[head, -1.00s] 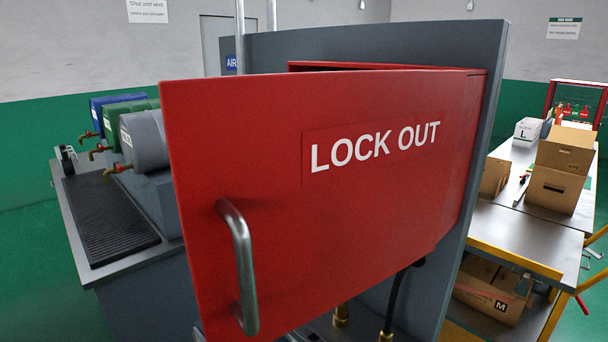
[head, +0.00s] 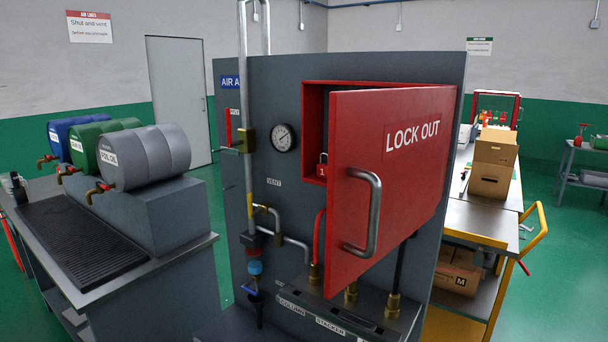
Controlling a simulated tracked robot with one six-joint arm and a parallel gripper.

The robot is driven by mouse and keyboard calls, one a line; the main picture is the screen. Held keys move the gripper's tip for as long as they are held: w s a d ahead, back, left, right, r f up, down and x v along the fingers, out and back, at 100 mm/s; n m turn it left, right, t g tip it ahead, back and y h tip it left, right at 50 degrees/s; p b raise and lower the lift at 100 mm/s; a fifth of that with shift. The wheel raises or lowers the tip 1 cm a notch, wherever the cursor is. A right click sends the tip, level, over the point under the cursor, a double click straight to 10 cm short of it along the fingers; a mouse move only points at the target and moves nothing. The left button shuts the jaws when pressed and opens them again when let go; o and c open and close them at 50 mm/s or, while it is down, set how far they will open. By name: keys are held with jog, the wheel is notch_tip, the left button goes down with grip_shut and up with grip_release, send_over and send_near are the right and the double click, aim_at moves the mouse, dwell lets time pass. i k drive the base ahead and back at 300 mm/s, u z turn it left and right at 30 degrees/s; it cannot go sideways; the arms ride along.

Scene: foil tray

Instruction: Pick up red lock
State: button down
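A red lock (head: 322,170) marked with a white "1" shows in the head view, inside the red lock out box on the grey panel. The box's red door (head: 392,165) stands partly open towards me and hides most of the inside. Only the lock's left part shows past the door's edge, close to the metal door handle (head: 364,212). My gripper is not in view.
A grey pipe with a red-handled valve (head: 240,137) and a pressure gauge (head: 284,138) is left of the box. Brass fittings and hoses stand below it. Drums (head: 145,157) sit on a bench at left. A yellow-railed cart with boxes (head: 492,165) is at right.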

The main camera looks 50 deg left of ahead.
aim_at(322, 168)
jog(key=k, duration=0.85)
jog(key=u, duration=1.4)
jog(key=i, duration=1)
